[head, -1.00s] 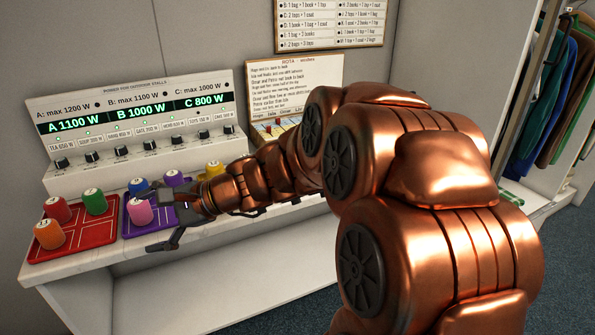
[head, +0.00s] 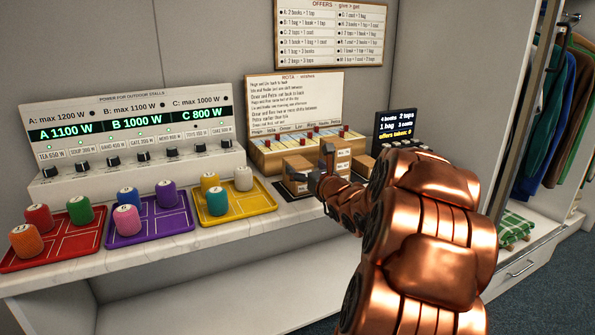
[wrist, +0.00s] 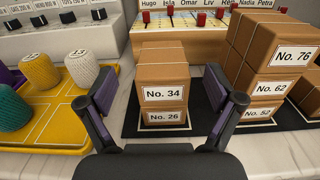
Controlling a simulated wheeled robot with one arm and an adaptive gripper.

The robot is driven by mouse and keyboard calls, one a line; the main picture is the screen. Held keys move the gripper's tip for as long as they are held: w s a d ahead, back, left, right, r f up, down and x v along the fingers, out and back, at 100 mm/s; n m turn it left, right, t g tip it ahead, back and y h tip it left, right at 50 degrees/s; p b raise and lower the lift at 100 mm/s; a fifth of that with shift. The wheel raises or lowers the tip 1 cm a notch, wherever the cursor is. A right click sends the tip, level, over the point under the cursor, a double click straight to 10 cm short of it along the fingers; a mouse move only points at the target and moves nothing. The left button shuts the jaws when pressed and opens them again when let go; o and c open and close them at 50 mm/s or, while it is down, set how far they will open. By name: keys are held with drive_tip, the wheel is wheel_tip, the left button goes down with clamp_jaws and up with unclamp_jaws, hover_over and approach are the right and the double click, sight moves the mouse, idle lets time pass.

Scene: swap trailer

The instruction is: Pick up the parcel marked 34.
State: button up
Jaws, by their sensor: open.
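The parcel marked 34 (wrist: 162,75) is a small brown box with a white label. In the wrist view it rests on top of the parcel marked 26 (wrist: 165,114). The two stand on a dark mat (wrist: 137,131). My gripper (wrist: 165,100) is open and empty, with one finger to the left and one to the right of this stack in the picture; contact cannot be told. In the head view my gripper (head: 322,170) is at the parcels on the counter, and it partly hides them.
A taller stack with parcels 76 (wrist: 290,57), 62 (wrist: 269,89) and 52 (wrist: 257,113) stands close on the right. A yellow tray (head: 238,216) with spools is at the left. The wooden rota box (head: 305,150) stands behind the parcels. A dark display (head: 397,124) is at the right.

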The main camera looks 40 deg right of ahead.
sight(297, 161)
drive_tip(key=shift+f+x, duration=0.15)
drive_tip(key=shift+x, duration=1.4)
drive_tip(key=shift+f+x, duration=0.2)
drive_tip(key=shift+x, duration=1.3)
drive_tip(key=shift+d, duration=0.15)
drive_tip(key=shift+s, duration=0.1)
drive_tip(key=c, duration=1.2)
drive_tip(key=shift+c, duration=0.2)
